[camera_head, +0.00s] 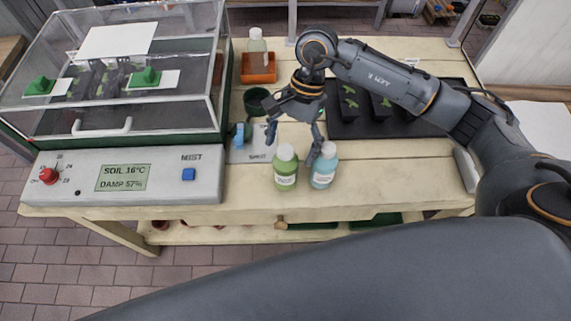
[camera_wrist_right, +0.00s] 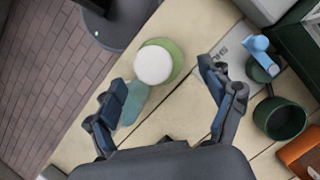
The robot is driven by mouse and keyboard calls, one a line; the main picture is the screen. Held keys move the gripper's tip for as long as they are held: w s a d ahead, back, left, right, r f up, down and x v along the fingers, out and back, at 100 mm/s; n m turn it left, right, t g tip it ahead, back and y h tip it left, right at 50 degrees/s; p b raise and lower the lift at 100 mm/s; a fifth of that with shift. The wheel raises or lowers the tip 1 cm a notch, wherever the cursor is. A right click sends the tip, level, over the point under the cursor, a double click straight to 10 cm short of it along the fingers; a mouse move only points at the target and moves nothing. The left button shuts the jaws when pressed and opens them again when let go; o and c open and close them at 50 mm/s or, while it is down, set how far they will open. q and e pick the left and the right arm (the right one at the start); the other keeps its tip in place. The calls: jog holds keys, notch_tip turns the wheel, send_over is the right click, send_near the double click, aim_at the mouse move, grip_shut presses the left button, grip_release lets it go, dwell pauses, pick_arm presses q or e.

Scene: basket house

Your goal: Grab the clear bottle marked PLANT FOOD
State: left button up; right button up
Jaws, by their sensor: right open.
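A clear bottle (camera_head: 257,55) with a white cap stands in a small orange tray (camera_head: 259,76) at the back of the bench. Its label is too small to read. Nearer the front edge stand a green bottle (camera_head: 285,180) and a pale blue bottle (camera_head: 323,178), both white-capped. My right gripper (camera_head: 292,143) is open and empty above and just behind these two, in front of the clear bottle and apart from it. In the right wrist view the green bottle (camera_wrist_right: 174,55) shows beyond the open fingers, and the blue bottle (camera_wrist_right: 132,103) is partly hidden by one finger. My left gripper is out of view.
A glass-covered propagator (camera_head: 122,186) with a control panel fills the left of the bench. A dark green pot (camera_head: 256,99) and a blue-handled item (camera_head: 239,139) stand beside my right gripper. A black plant tray (camera_head: 350,128) lies under my right arm. The front right is clear.

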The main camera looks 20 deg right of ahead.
aim_at(285, 166)
jog(key=p+x, duration=0.1)
jog(key=x, duration=0.5)
jog(key=shift+r, duration=0.1)
jog(key=c, duration=1.5)
jog(key=shift+r, duration=0.1)
